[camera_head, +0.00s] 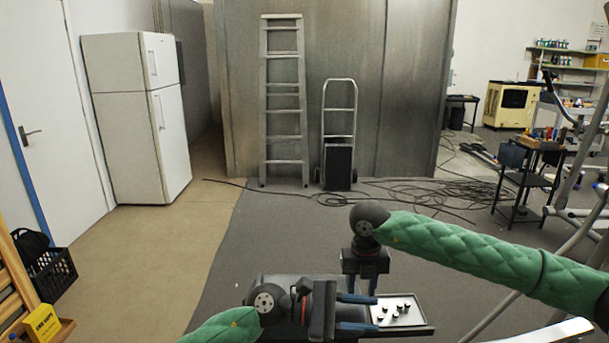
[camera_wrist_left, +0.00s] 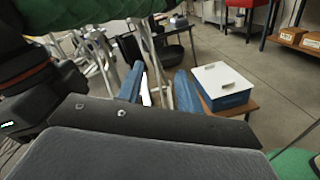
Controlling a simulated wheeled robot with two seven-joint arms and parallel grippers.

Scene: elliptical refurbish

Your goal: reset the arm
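My left gripper (camera_head: 366,312) reaches in from the lower left with its two blue fingers apart and nothing between them. It also shows open and empty in the left wrist view (camera_wrist_left: 160,92). My right gripper (camera_head: 362,287) is just above it, pointing down from the green right arm (camera_head: 470,248). Its blue fingers look apart, with nothing seen between them. The two grippers appear close together; whether they touch cannot be told. A dark tray (camera_head: 425,330) with a white panel and several small black pieces is beside the left fingertips, partly hidden by the left gripper.
A white fridge (camera_head: 135,120), a ladder (camera_head: 284,100) and a hand truck (camera_head: 339,130) stand at the back. Loose cables (camera_head: 420,190) lie on the floor. Exercise-machine bars (camera_head: 580,150) rise at right. A blue box with a white lid (camera_wrist_left: 222,85) shows in the wrist view.

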